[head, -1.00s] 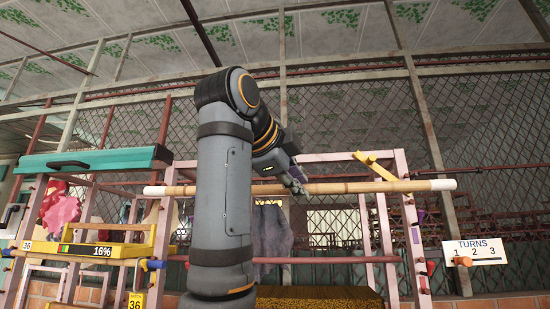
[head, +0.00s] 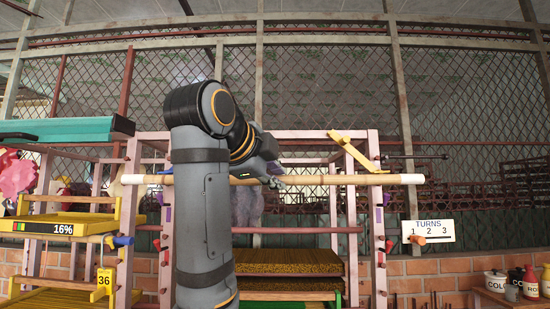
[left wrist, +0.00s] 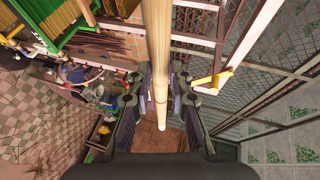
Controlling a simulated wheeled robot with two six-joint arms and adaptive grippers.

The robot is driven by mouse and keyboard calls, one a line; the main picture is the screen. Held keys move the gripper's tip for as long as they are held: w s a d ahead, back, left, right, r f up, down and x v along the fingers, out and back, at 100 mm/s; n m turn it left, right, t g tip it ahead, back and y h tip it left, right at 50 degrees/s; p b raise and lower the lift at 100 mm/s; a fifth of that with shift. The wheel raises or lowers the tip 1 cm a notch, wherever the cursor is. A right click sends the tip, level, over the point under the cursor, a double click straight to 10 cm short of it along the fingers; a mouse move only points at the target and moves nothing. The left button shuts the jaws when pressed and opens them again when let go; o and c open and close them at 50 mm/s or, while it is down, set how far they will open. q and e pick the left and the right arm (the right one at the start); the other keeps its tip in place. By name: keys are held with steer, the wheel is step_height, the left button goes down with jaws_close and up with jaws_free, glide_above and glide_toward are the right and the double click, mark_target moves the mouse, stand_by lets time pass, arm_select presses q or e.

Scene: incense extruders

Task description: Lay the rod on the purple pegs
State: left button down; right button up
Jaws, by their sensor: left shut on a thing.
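The rod (head: 330,180) is a long pale bamboo pole with whitish ends. It lies almost level across the front of the pink frame in the head view. My left gripper (head: 271,179) is shut on it near its middle. In the left wrist view the rod (left wrist: 156,40) runs between the fingers of my left gripper (left wrist: 158,95). A purple peg (head: 387,199) shows on the right post, a little below the rod in the picture. Another purple piece (head: 160,198) shows by the left post. I cannot tell the depth gap between rod and pegs. My right gripper is out of view.
The pink frame (head: 376,270) has blue and red pegs lower down. A yellow bar (head: 353,150) slants at its top right. A yellow stand marked 16% (head: 60,227) is at left, below a teal case (head: 70,130). A TURNS sign (head: 428,233) and bottles are at right.

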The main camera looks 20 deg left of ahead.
arm_select(q)
steer(key=w+a+f+p, duration=0.3)
steer(key=w+f+p, duration=0.1)
steer(key=w, duration=0.8)
steer(key=shift+a, duration=0.2)
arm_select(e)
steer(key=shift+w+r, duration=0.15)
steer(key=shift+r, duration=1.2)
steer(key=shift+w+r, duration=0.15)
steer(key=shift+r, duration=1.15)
arm_select(q)
steer(key=c, duration=1.1)
jaws_free()
steer(key=shift+c, duration=0.2)
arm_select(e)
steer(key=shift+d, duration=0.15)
arm_select(q)
steer(key=shift+o, duration=0.4)
steer(key=shift+o, duration=1.2)
